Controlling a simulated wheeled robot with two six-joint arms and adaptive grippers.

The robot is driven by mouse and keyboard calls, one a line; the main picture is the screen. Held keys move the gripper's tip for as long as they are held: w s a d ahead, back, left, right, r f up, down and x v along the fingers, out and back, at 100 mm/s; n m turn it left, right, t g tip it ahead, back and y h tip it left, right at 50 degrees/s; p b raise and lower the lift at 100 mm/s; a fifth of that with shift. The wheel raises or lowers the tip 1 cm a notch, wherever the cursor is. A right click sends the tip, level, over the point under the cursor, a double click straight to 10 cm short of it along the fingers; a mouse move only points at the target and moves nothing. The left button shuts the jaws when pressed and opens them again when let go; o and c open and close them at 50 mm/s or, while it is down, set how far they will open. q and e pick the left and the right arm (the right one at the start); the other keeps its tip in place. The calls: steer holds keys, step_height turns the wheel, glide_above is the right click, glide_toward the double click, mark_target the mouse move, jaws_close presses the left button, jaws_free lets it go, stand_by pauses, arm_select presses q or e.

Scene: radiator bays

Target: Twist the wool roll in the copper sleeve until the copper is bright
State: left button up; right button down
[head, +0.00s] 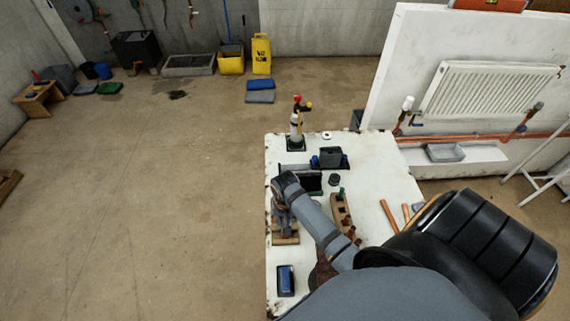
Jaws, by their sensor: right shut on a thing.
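My right gripper (282,218) points down over a wooden block (287,239) at the left edge of the white worktable (378,165). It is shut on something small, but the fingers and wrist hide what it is. I cannot make out the wool roll or the copper sleeve at this size, nor whether any copper is bright. My left gripper is not in view.
A wooden rack (341,213) and loose copper pipes (389,216) lie right of my forearm. A torch-topped bottle (296,128), a dark tray (309,184) and a grey box (330,157) stand farther back. A blue item (286,280) lies in front.

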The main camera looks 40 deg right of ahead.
steer(key=shift+r, duration=2.6)
steer(key=shift+w+d+f, duration=0.1)
